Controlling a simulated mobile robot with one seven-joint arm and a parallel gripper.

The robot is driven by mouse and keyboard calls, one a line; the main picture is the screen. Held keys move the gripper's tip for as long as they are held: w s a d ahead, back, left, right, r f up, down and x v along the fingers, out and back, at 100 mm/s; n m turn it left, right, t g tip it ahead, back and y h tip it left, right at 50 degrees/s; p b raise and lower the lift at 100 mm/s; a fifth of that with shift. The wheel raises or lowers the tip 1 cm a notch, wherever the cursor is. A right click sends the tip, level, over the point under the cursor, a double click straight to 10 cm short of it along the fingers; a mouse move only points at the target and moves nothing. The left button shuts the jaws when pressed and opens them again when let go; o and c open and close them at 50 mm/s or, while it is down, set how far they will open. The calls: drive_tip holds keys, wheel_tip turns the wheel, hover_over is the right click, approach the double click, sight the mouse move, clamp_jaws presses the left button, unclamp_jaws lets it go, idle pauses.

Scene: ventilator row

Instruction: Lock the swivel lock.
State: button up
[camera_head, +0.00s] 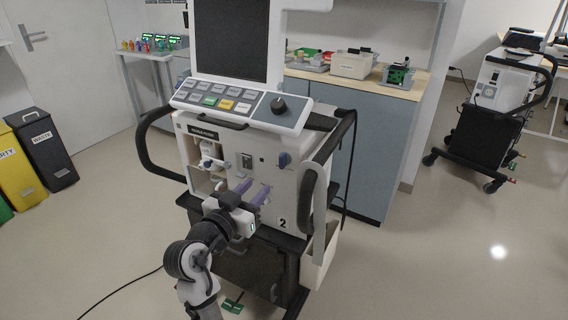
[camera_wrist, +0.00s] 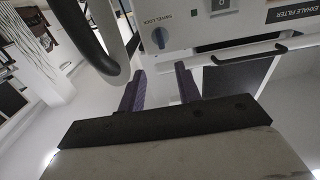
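In the head view the blue knob (camera_head: 284,159) sits on the right part of the front panel. Its exact turn angle is too small to tell. My gripper (camera_wrist: 160,78) has two purple fingers, spread apart with nothing between them. In the head view my gripper (camera_head: 253,188) is in front of the panel, below and left of the knob. The fingers are apart from the knob.
The ventilator (camera_head: 254,155) has a control console above the panel and a black handle (camera_head: 157,142) at left. A pale curved arm (camera_head: 312,185) stands close right of the knob. A side bin (camera_head: 322,262) hangs at right.

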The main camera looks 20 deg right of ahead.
sight(280, 160)
drive_tip(key=p+x, duration=0.2)
drive_tip(key=x, duration=1)
drive_tip(key=shift+w+d, duration=0.2)
drive_tip(key=shift+w, duration=0.15)
drive_tip(key=shift+c, duration=0.2)
clamp_jaws()
